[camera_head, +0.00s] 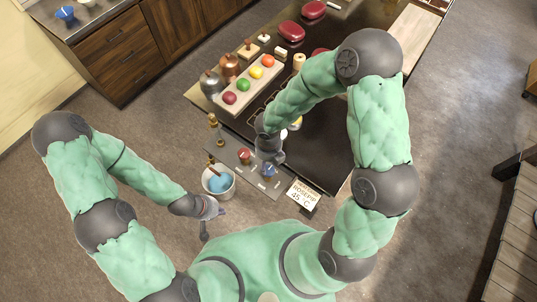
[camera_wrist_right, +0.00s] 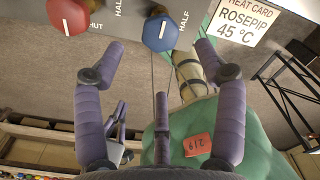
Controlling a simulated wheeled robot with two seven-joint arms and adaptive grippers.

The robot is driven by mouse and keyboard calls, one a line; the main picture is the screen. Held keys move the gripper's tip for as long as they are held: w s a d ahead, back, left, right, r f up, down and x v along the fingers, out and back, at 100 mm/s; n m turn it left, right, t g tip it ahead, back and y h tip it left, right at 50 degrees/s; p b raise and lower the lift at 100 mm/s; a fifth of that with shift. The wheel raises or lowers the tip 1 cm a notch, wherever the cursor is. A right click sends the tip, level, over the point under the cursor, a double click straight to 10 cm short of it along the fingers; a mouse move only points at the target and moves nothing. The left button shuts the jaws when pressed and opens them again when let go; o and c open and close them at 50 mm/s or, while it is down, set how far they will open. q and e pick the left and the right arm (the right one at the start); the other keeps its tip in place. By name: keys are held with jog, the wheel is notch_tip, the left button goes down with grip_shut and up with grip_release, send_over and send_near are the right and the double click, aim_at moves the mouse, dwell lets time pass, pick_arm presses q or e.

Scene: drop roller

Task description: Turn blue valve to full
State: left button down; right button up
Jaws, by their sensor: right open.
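The blue valve (camera_head: 268,170) is a knob on a grey panel at the front of the dark counter. In the right wrist view the blue valve (camera_wrist_right: 160,33) has a white pointer line and a "HALF" label to its right. My right gripper (camera_head: 270,154) is over the panel close to the blue valve. In the right wrist view my right gripper (camera_wrist_right: 172,62) has its fingers spread, with nothing between them; the knob lies beyond the fingertips, apparently apart. My left gripper (camera_head: 214,208) is low beside a white bucket; its fingers are too small to judge.
A red valve (camera_head: 244,155) sits left of the blue one, beside a "SHUT" label. A card (camera_head: 302,195) reads "ROSEPIP 45 °C". The white bucket (camera_head: 218,187) holds something blue.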

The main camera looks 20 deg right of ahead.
jog(key=shift+r, duration=2.2)
